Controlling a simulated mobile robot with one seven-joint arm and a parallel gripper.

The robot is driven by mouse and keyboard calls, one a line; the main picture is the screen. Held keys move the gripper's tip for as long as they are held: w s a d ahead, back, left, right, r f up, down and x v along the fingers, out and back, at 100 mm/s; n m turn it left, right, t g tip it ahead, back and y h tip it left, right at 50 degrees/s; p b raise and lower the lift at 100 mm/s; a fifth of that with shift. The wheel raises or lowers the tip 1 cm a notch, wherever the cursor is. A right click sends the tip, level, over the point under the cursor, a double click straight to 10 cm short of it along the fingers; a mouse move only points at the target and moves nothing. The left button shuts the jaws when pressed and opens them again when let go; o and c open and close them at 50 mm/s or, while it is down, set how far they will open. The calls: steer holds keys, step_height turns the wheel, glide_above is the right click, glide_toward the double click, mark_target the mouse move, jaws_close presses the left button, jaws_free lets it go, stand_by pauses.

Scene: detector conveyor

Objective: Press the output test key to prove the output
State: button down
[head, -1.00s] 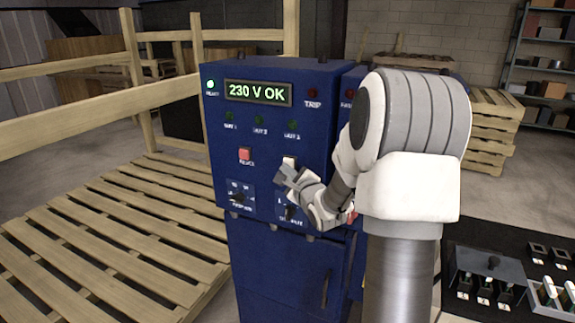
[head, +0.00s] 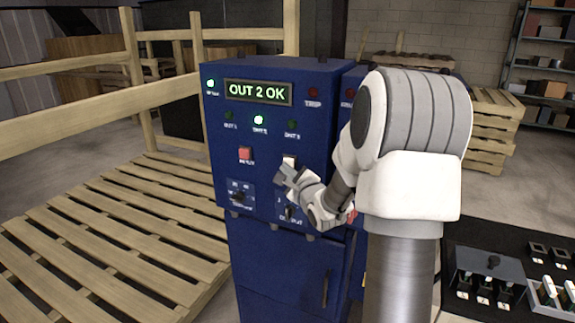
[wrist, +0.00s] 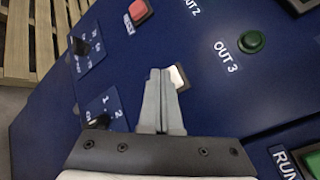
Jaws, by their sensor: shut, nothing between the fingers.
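The blue control panel (head: 222,139) has a display (head: 257,92) that reads "OUT 2 OK". The middle lamp of the output row, OUT 2 (head: 259,120), is lit, and so is the lamp at the upper left (head: 210,84). The white key (head: 289,160) shows just above my gripper (head: 284,175). In the wrist view my shut, empty fingers (wrist: 162,75) are at the white key (wrist: 178,77) and partly cover it; I cannot tell if they touch. The output selector knob (head: 289,212) sits below my gripper.
A red key (head: 245,154) and another selector knob (head: 238,196) are to the left on the panel. The TRIP lamp (head: 313,92) is dark. A wooden pallet (head: 110,235) and rails stand at left. A black bench with switches (head: 485,285) is at lower right.

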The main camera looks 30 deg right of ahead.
steer(key=shift+s+a, duration=0.35)
steer(key=shift+a, duration=0.05)
steer(key=shift+s+a+b, duration=0.15)
steer(key=shift+s+a, duration=0.65)
steer(key=shift+a, duration=0.2)
steer(key=shift+s+a+b, duration=0.15)
steer(key=shift+s+a, duration=0.6)
steer(key=shift+a, duration=0.25)
